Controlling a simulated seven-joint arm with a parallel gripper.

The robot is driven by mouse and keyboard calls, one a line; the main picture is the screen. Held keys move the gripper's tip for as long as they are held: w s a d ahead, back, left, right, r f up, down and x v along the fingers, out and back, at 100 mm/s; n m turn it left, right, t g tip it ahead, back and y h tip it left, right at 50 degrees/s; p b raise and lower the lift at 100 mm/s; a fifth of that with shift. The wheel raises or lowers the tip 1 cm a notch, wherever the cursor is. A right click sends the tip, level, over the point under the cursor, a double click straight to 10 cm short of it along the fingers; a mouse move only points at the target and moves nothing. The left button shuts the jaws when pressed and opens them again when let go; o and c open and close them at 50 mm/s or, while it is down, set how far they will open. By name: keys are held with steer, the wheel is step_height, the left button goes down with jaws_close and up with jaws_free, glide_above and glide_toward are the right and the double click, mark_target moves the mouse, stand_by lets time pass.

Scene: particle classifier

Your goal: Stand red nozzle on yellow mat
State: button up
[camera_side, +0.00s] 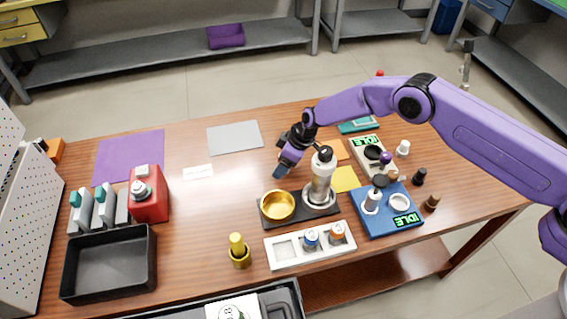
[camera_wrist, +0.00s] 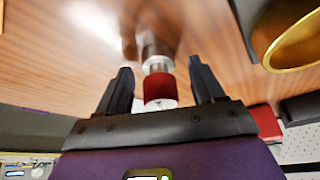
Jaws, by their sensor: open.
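The red nozzle (camera_wrist: 158,88) shows in the wrist view, with a red band and a silver-grey tip toward the wooden table. My gripper (camera_wrist: 160,67) is open, with one finger on each side of the nozzle and visible gaps between. In the side view my gripper (camera_side: 280,172) is low over the table, behind the gold bowl and left of the silver cylinder; the nozzle is hidden there. The yellow mat (camera_side: 346,181) lies right of the silver cylinder, partly covered in view by it and the blue device.
The gold bowl (camera_side: 277,206) and silver cylinder (camera_side: 319,186) stand on a dark base close to my gripper. A blue device (camera_side: 388,222) is in front of the mat, and an orange mat (camera_side: 340,150) lies behind it.

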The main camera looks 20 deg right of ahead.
jaws_close()
